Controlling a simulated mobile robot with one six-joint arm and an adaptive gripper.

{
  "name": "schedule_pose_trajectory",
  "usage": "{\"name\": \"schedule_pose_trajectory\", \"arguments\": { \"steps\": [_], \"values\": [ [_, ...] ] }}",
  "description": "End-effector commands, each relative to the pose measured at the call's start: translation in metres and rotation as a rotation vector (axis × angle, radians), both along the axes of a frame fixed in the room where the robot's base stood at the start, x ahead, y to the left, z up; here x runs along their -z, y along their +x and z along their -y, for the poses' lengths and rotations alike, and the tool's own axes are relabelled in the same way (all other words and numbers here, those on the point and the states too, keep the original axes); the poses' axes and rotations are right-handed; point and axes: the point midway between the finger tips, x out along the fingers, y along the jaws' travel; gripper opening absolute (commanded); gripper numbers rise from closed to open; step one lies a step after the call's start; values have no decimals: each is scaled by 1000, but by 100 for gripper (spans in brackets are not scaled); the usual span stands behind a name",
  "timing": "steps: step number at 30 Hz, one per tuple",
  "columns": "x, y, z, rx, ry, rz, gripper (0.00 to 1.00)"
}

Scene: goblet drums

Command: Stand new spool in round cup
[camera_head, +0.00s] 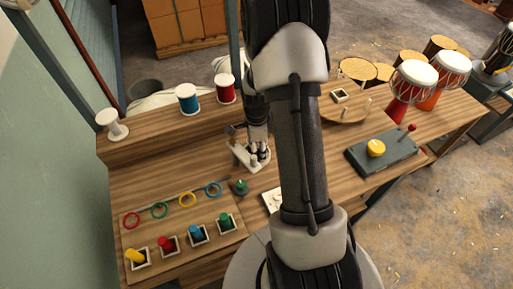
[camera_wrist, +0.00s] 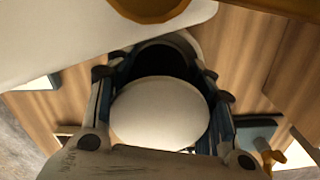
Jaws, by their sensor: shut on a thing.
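My gripper (camera_head: 259,150) points down over a pale fixture (camera_head: 243,157) near the middle of the bench. In the wrist view my gripper's two fingers close on either side of a white round disc (camera_wrist: 160,112), which looks like the end of the held spool. A dark round opening (camera_wrist: 165,52) with a pale rim, perhaps the round cup, shows just behind the disc in the wrist view. The disc overlaps this opening; I cannot tell whether the spool is inside it or above it. In the head view the gripper hides most of the spool.
White (camera_head: 113,124), blue (camera_head: 187,98) and red (camera_head: 225,88) spools stand on the raised back shelf. Coloured rings (camera_head: 187,199) and pegs in square holders lie front left. A small green-topped piece (camera_head: 240,186) stands close by. A grey board (camera_head: 383,153) and drums (camera_head: 410,85) are right.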

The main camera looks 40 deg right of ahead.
Motion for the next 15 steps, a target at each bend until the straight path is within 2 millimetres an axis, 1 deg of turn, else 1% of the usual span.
{"name": "schedule_pose_trajectory", "arguments": {
  "steps": [1, 10, 15],
  "values": [
    [3, 0, 0, 0, 0, 0, 49],
    [3, -1, 0, 0, 1, -2, 69],
    [2, -1, 0, 0, 0, -1, 69]
  ]
}}
